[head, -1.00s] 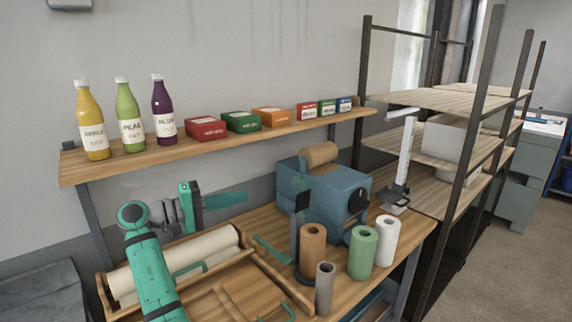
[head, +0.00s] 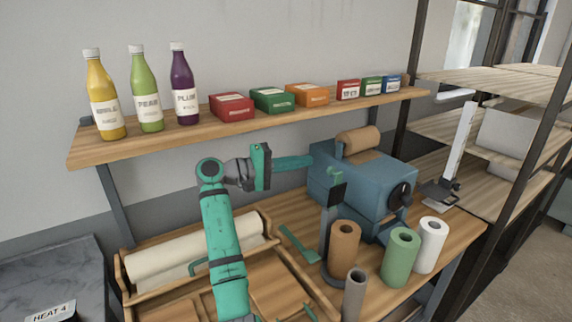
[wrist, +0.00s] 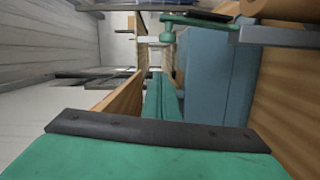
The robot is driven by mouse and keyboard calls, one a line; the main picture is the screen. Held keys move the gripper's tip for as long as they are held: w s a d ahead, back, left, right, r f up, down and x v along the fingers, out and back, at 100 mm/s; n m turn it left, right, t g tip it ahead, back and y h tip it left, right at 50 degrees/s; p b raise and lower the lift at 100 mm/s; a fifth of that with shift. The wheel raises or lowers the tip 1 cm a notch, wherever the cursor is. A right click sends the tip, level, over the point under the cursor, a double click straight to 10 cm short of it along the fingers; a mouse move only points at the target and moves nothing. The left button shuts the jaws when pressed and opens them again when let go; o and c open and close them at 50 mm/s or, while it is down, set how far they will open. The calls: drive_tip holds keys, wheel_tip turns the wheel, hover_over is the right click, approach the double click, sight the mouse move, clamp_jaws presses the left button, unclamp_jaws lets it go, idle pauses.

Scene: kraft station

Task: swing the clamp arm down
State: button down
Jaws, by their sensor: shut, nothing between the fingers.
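A dark upright post (head: 327,228) stands on the bench in front of the blue machine (head: 362,195). A dark plate sits near its top, and a small green arm with a rounded end (head: 323,172) shows there, seemingly the clamp arm. In the wrist view, which is turned sideways, the green arm (wrist: 190,19) stands off the end of the grey post (wrist: 278,37). My gripper (head: 306,161) is shut and empty, its fingers pointing right, just left of and slightly above the green arm in the head view. I cannot tell whether they touch.
Above, a wooden shelf (head: 150,150) holds bottles and small boxes. Brown (head: 344,245), green (head: 401,257) and white (head: 430,246) rolls and a grey tube (head: 355,293) stand on the bench. A wooden tray with a pale roll (head: 195,253) lies at left.

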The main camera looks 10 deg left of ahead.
sight(332, 191)
drive_tip(key=d, duration=0.1)
drive_tip(key=s+d, duration=0.1)
drive_tip(key=d, duration=0.1)
drive_tip(key=s+d, duration=0.1)
drive_tip(key=shift+d+f, duration=0.15)
drive_tip(key=shift+f, duration=0.1)
drive_tip(key=shift+d, duration=0.1)
idle(0.3)
